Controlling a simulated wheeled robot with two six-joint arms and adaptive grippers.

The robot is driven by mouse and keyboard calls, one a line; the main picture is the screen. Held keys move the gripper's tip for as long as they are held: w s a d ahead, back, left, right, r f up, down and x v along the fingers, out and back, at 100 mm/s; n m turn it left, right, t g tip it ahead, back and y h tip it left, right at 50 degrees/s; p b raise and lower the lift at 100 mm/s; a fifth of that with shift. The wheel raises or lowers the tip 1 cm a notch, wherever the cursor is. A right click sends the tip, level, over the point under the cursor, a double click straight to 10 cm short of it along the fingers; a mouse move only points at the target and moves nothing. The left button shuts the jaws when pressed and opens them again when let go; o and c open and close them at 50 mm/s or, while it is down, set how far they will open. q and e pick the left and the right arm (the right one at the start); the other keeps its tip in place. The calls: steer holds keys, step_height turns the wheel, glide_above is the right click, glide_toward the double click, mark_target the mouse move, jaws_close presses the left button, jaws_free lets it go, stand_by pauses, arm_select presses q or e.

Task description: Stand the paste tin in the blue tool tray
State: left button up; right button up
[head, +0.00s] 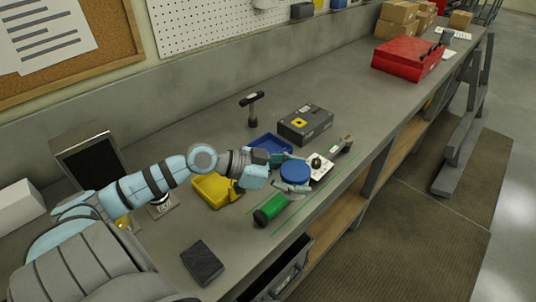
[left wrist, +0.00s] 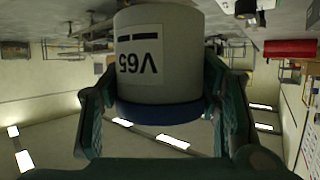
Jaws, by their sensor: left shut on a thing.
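The paste tin (head: 295,172) has a blue lid facing up in the head view. In the left wrist view, the pale tin (left wrist: 158,50) shows a "V65" label upside down, its blue rim low in that inverted picture. My left gripper (head: 278,174) is shut on the tin's sides and holds it about upright. The blue tool tray (head: 265,141) lies on the bench behind the gripper, partly hidden by it. I cannot tell how high the tin is above the bench. My right gripper is not in view.
A yellow tray (head: 213,193) is left of the gripper. A green cylinder (head: 270,209) lies in front. A white plate (head: 320,168) with a dark knob is close right of the tin. A grey box (head: 305,125) and an upright black-headed tool (head: 252,108) stand behind.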

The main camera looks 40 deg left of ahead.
arm_select(q)
steer(key=w+a+r+n+t+y+b, duration=0.1)
steer(key=w+a+r+n+y, duration=0.15)
steer(key=w+a, duration=0.35)
steer(key=w+a+r+n+t+y+b, duration=0.1)
steer(key=w+a+r+n+y, duration=0.2)
steer(key=a, duration=0.4)
steer(key=w+a+r+n+t+y, duration=0.1)
steer(key=w+a+r, duration=0.4)
steer(key=a, duration=0.2)
steer(key=b, duration=0.2)
glide_above(266, 143)
steer(key=s+d, duration=0.4)
steer(key=s, duration=0.1)
steer(key=shift+y, duration=0.35)
steer(key=f, duration=1.9)
steer(key=shift+w+f, duration=0.2)
steer(key=shift+f, duration=0.2)
steer(key=shift+f+b, duration=0.2)
steer(key=shift+b, duration=0.15)
steer(key=o, duration=1.1)
steer(key=shift+r, duration=0.15)
